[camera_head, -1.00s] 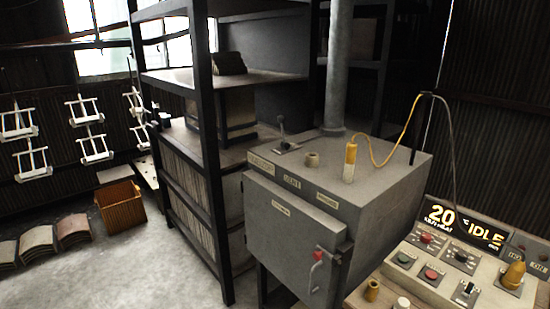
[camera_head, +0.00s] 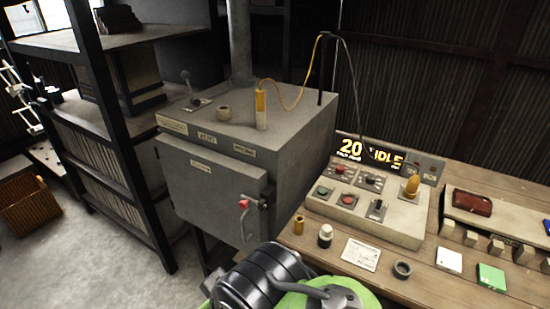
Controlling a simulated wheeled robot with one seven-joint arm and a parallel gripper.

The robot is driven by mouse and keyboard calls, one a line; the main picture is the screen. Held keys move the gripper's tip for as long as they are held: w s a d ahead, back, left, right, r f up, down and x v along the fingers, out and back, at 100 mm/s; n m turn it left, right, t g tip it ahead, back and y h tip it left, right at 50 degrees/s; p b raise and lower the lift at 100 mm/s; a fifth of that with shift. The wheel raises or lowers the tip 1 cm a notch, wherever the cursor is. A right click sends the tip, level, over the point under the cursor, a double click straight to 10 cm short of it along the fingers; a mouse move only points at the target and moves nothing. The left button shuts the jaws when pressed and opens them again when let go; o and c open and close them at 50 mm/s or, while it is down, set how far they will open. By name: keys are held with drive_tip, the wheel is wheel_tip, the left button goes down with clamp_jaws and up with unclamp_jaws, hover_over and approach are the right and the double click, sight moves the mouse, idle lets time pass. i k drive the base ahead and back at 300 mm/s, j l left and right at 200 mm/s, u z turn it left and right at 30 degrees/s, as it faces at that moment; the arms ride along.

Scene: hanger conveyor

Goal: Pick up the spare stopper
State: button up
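No label marks the spare stopper, so I cannot tell for sure which piece it is. Small upright pieces stand on the wooden bench (camera_head: 432,287) in front of the control box. One is a tan-brown cylinder (camera_head: 298,225); beside it is a dark piece with a pale top (camera_head: 325,235). A dark ring-like piece (camera_head: 402,269) sits further right. Part of my green and black arm shows at the bottom edge. My gripper's fingers are not in view.
The control box (camera_head: 347,209) carries buttons, an amber dome and a display reading 20 and IDLE. A yellow probe (camera_head: 261,110) with a cord stands on the oven. A card (camera_head: 361,254), green block (camera_head: 491,277) and white block (camera_head: 449,260) lie on the bench. Dark shelving stands left.

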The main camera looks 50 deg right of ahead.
sight(325, 234)
drive_tip(key=k+z, duration=0.1)
drive_tip(key=z, duration=0.3)
drive_tip(key=l+z, duration=0.1)
drive_tip(key=z, duration=0.35)
drive_tip(key=k+l+z, duration=0.1)
drive_tip(key=z, duration=0.3)
drive_tip(key=l+z, duration=0.1)
drive_tip(key=z, duration=0.3)
drive_tip(key=i+j+u, duration=0.6)
drive_tip(key=i+j, duration=0.05)
drive_tip(key=j, duration=0.05)
